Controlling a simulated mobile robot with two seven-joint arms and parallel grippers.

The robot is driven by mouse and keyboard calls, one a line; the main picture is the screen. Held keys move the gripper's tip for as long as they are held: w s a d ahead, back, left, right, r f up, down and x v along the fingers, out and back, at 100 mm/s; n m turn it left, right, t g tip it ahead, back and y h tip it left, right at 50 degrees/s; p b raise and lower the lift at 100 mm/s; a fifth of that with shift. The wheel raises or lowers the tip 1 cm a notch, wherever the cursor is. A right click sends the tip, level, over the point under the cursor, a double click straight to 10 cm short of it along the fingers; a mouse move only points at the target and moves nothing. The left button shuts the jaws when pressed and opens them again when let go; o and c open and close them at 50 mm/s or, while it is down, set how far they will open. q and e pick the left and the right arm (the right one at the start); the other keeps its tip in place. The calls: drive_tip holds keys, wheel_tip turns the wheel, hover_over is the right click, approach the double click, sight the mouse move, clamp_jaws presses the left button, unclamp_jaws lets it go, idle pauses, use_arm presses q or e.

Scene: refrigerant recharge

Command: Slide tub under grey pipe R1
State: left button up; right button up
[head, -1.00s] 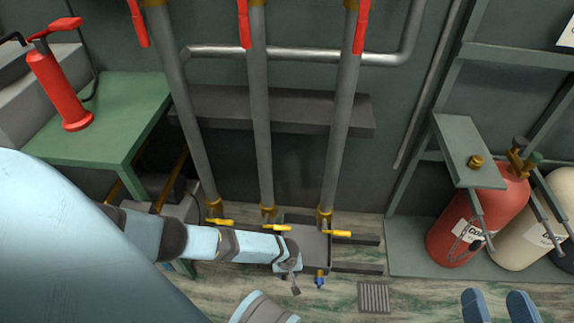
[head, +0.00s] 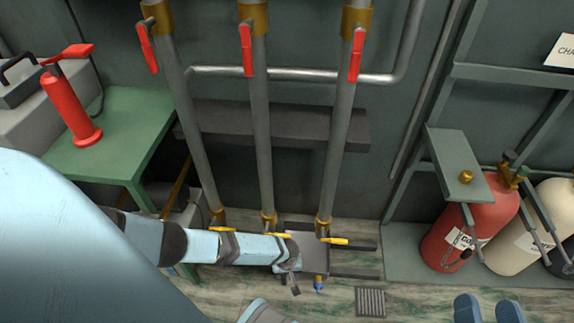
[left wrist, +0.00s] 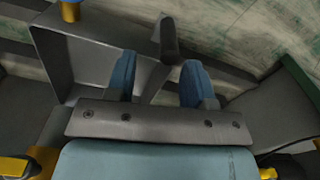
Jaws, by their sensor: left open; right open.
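The grey tub (head: 313,257) sits low on the floor below the vertical pipes, its visible part between the middle grey pipe (head: 263,140) and the right grey pipe (head: 340,140); my left arm hides its left part. No label shows which pipe is R1. In the left wrist view the tub's walls (left wrist: 95,65) show at upper left. My left gripper (head: 290,268) is at the tub's near side. Its blue fingers (left wrist: 160,82) are open, with a dark handle (left wrist: 169,40) just beyond the gap between them. My right gripper (head: 488,308) is open and empty, at the bottom right.
A left grey pipe (head: 190,140) also stands here. Yellow valve levers (head: 338,241) stick out low over the tub. Dark rails (head: 358,274) run to the tub's right. A floor grate (head: 370,301) and a red cylinder (head: 470,230) are further right. A green table (head: 115,145) stands left.

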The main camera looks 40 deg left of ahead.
drive_tip(key=shift+r+t+p, duration=0.7)
drive_tip(key=shift+r+p, duration=0.65)
drive_tip(key=shift+r, duration=0.85)
drive_tip(key=s+d+f+g+h+p, duration=0.2)
drive_tip(key=d+f+g+h+p, duration=0.2)
drive_tip(key=f+p, duration=0.4)
drive_tip(key=shift+s+d+f+m+g+h, duration=0.35)
drive_tip(key=shift+d+f+g, duration=0.45)
drive_tip(key=shift+f, duration=0.7)
drive_tip(key=shift+w, duration=0.1)
drive_tip(key=shift+r, duration=0.15)
